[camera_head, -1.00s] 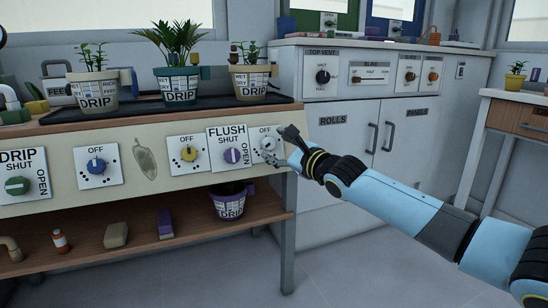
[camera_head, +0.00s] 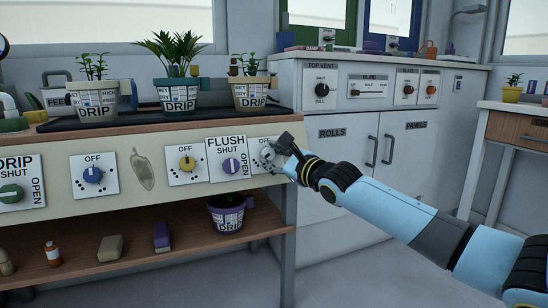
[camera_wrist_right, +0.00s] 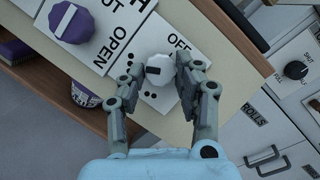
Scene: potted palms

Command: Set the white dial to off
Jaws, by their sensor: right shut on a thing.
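The white dial (camera_wrist_right: 160,69) sits on a white plate (camera_wrist_right: 178,22) printed OFF, with black dots along its lower side in the right wrist view. A dark bar marks the dial's face, toward its left side there; it does not point at the OFF print. My right gripper (camera_wrist_right: 163,78) has its two fingers on either side of the dial, closed on it. In the head view the right gripper (camera_head: 273,155) covers much of the dial and its plate at the right end of the bench front. My left gripper is not in view.
The FLUSH plate with its purple dial (camera_head: 231,166) is close left of the white dial. Yellow (camera_head: 187,164) and blue (camera_head: 93,174) dials sit farther left. Potted plants stand above on a dark tray (camera_head: 205,107). A purple pot (camera_head: 226,214) stands on the lower shelf.

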